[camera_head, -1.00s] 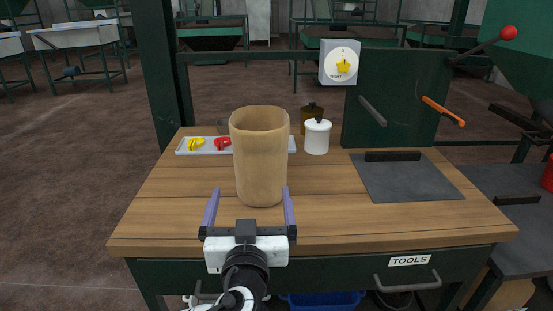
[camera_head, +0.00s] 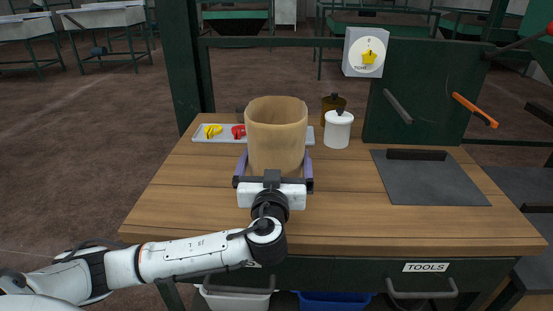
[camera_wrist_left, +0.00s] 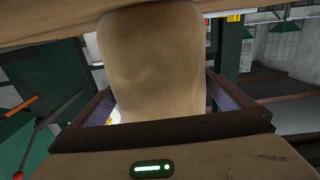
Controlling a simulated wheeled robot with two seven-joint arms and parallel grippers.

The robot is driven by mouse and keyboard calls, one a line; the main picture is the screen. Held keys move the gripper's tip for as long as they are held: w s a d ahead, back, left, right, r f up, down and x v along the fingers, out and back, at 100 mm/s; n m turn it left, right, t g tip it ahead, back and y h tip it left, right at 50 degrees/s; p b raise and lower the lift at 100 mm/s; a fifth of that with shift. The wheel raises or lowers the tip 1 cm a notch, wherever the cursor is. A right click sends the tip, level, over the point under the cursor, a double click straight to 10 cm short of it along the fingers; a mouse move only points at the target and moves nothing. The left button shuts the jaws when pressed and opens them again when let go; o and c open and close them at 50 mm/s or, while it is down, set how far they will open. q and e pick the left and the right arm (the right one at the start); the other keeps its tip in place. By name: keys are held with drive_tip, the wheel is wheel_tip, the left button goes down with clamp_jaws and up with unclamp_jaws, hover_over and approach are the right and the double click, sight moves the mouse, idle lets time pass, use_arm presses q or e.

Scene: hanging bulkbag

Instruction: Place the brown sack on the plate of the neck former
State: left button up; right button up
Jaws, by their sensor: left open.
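The brown sack (camera_head: 276,128) stands upright and open-topped on the wooden table, left of its middle. My left gripper (camera_head: 275,160) is open, with its purple fingers on either side of the sack's lower part. In the left wrist view the sack (camera_wrist_left: 152,65) fills the space between the fingers, with a gap visible at the left finger; contact at the right finger is unclear. A flat dark grey plate (camera_head: 435,185) with a black bar across its back lies on the table's right side, empty. My right gripper is not in view.
A tray (camera_head: 222,138) with yellow and red items lies behind the sack. A white lidded jar (camera_head: 338,130) and a brown bottle (camera_head: 332,104) stand right of it. A dial box (camera_head: 366,52) and a green panel (camera_head: 415,95) rise at the back. Bare table separates sack and plate.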

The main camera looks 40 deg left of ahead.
use_arm(q)
drive_tip(key=shift+w+a, duration=0.1)
drive_tip(key=shift+w, duration=0.1)
drive_tip(key=c, duration=1.7)
drive_tip(key=shift+r, duration=0.25)
drive_tip(key=shift+c, duration=0.2)
